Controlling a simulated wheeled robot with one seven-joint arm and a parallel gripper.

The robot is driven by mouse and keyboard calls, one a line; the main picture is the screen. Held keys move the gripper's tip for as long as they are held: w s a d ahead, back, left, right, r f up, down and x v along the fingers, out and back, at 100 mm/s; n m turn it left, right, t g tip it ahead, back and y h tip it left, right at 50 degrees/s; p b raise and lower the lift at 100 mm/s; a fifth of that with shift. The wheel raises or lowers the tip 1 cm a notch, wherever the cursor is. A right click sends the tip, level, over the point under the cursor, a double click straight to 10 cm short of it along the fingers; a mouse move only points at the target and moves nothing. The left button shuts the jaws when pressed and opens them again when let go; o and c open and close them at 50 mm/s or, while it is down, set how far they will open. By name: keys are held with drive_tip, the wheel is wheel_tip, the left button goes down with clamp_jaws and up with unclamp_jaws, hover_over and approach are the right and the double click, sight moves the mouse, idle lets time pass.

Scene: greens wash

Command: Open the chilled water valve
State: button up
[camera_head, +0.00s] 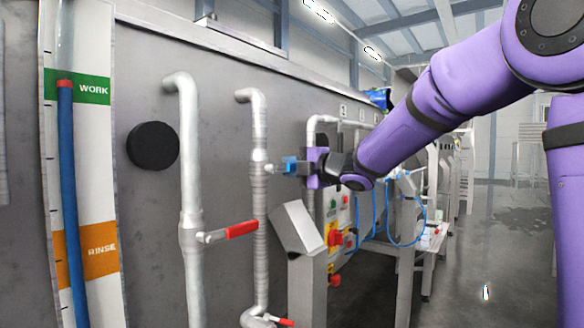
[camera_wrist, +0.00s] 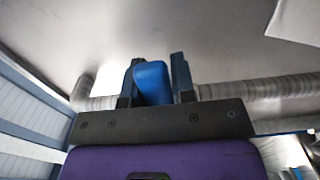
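The valve with a blue handle (camera_head: 290,165) sits on the second grey pipe (camera_head: 260,200), a little above mid-height. The blue handle also shows in the wrist view (camera_wrist: 152,82), upright between my two dark fingers. My gripper (camera_head: 293,167) comes in from the right, and its fingers are at the handle. In the wrist view my gripper (camera_wrist: 157,80) has a finger close against each side of the handle, with little or no gap. The fingers partly hide the handle in the head view.
A red-handled valve (camera_head: 241,229) is on the left pipe, and another red handle (camera_head: 286,322) is low down. A black round knob (camera_head: 152,146) and a WORK/RINSE level gauge (camera_head: 88,175) are at left. A grey angled box (camera_head: 300,228) stands below my gripper.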

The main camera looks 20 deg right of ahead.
clamp_jaws()
drive_tip(key=shift+r, duration=0.1)
wheel_tip(320, 180, up, 6)
drive_tip(key=s+a+n, duration=0.1)
drive_tip(key=a+n, duration=0.1)
drive_tip(key=n, duration=0.8)
drive_tip(key=shift+s+a, duration=0.3)
drive_tip(key=shift+s, duration=0.1)
drive_tip(key=shift+r+n, duration=0.15)
drive_tip(key=shift+n, duration=0.15)
drive_tip(key=o, duration=0.6)
unclamp_jaws()
drive_tip(key=shift+c, duration=0.2)
